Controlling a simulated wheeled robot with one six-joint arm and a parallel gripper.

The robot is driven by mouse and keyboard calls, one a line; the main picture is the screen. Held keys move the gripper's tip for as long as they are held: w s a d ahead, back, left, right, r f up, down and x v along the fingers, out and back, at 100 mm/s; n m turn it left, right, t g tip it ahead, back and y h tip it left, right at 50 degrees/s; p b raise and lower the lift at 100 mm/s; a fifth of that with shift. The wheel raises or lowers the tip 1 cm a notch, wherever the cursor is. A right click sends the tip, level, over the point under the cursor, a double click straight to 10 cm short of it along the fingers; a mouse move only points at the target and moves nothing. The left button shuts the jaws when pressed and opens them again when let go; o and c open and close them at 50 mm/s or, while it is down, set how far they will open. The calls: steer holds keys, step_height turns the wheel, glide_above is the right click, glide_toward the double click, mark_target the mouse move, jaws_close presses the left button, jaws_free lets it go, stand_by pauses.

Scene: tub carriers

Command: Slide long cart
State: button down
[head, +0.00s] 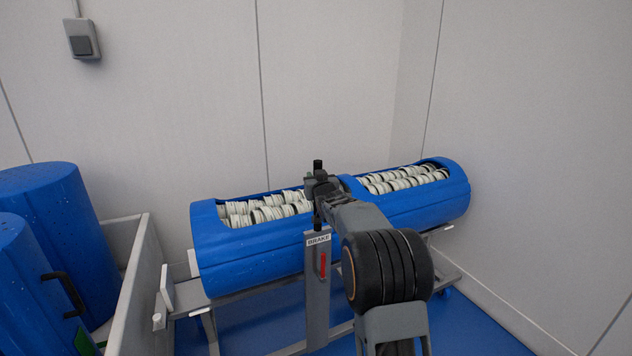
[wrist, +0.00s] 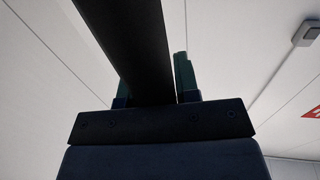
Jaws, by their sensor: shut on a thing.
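The long cart (head: 260,348) is a grey metal frame carrying a long blue tub (head: 243,262) with two openings full of pale ribbed rolls. A grey post marked BRAKE (head: 317,300) with a red lever (head: 323,265) stands at its near side. My gripper (head: 318,180) is at the top of this post, at the tub's middle. In the wrist view, my gripper (wrist: 155,88) has a dark bar (wrist: 135,45) between its fingers and is shut on it. My arm hides part of the tub and the cart's near right side.
Blue drums (head: 40,230) stand at the left, beside a grey low wall (head: 130,285). White walls (head: 190,100) close in behind and at the right. Blue floor (head: 480,325) shows free at the lower right. A switch box (head: 82,42) hangs at the upper left.

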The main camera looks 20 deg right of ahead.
steer(key=shift+w+f, duration=0.25)
steer(key=shift+w, duration=0.15)
steer(key=shift+a, duration=0.1)
steer(key=c, duration=0.8)
jaws_free()
steer(key=shift+a+r, duration=0.1)
steer(key=shift+c, duration=0.2)
steer(key=shift+r, duration=0.1)
steer(key=s+a, duration=0.2)
steer(key=s, duration=1.1)
steer(key=shift+s+b, duration=0.3)
